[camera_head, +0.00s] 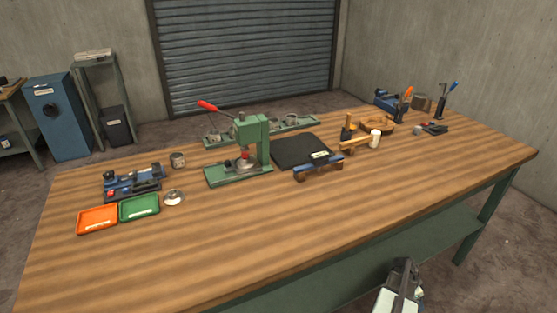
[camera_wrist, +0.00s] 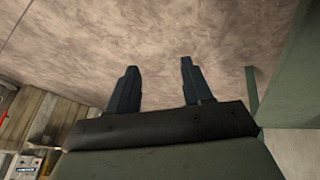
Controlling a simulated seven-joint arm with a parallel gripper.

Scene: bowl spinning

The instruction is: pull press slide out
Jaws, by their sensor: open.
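A green press (camera_head: 254,145) with a red-knobbed lever (camera_head: 208,106) stands near the middle of the table. Its flat green base (camera_head: 216,178) reaches toward the left front, and a silver round piece (camera_head: 245,167) sits on it under the red-tipped ram. Whether this piece rides on a slide is too small to tell. My gripper (camera_wrist: 157,85) shows in the wrist view with two dark fingers apart and nothing between them. In the head view, part of my arm (camera_head: 400,285) shows at the bottom right, in front of the table and well away from the press.
The wooden table (camera_head: 330,215) is clear along its front. Orange (camera_head: 97,219) and green (camera_head: 140,207) trays, a silver dish (camera_head: 174,198) and a blue fixture (camera_head: 133,183) stand left. A black mat (camera_head: 300,150), blue stand (camera_head: 318,167) and mallet (camera_head: 362,142) stand right of the press.

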